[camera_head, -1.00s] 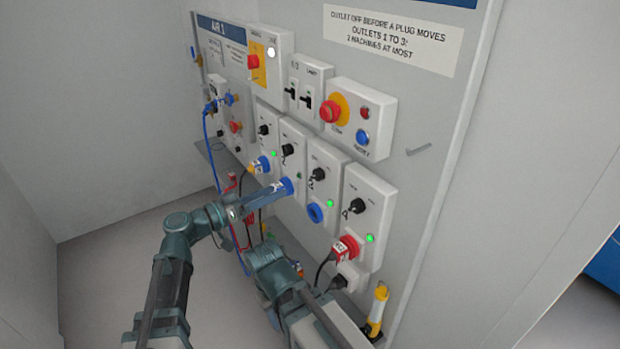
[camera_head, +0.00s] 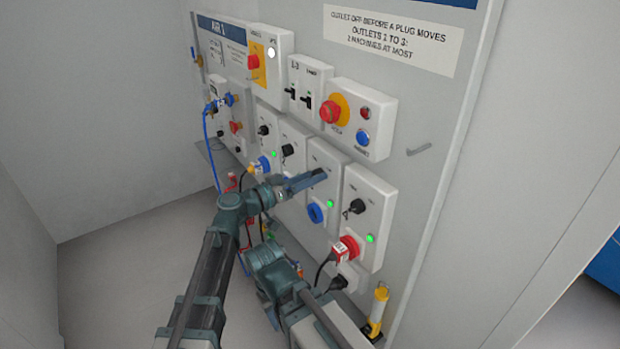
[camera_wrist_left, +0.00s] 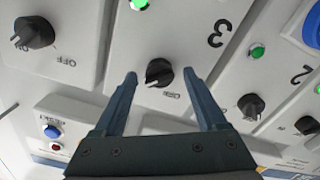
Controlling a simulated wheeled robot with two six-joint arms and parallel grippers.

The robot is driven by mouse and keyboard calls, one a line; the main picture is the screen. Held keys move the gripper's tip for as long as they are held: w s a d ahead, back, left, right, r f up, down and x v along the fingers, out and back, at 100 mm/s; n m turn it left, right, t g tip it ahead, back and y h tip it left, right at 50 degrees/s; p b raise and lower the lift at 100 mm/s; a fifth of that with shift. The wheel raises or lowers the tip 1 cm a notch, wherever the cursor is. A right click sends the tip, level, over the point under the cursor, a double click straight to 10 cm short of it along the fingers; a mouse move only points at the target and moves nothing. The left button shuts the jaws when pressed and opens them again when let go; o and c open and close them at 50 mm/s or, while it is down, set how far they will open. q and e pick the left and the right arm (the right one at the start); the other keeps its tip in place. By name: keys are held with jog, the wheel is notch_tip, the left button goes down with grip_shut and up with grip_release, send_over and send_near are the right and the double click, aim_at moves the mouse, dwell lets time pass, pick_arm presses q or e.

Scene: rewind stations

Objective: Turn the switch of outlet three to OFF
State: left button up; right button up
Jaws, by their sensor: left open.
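Outlet three is a white box (camera_head: 325,155) on the panel with a green light (camera_head: 330,204) lit and an empty blue socket (camera_head: 316,213). Its black rotary switch (camera_wrist_left: 158,72) shows in the left wrist view, where the picture is upside down. The white mark on the switch points to the lower left there, away from the OFF label at lower right. My left gripper (camera_head: 322,173) is open in front of the box and hides the switch in the head view. In the wrist view its fingers (camera_wrist_left: 165,88) stand either side of the switch, apart from it.
Outlet four (camera_head: 372,190), with a red plug (camera_head: 346,249), is to the right. Outlet two's box (camera_head: 293,133) is to the left. Above are breaker switches (camera_head: 308,90) and a red stop button (camera_head: 331,110). My right arm is low in front of the panel.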

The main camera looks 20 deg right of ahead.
pick_arm(q)
grip_shut()
dwell(0.4)
jog(key=shift+f+n, duration=0.1)
jog(key=shift+n, duration=9)
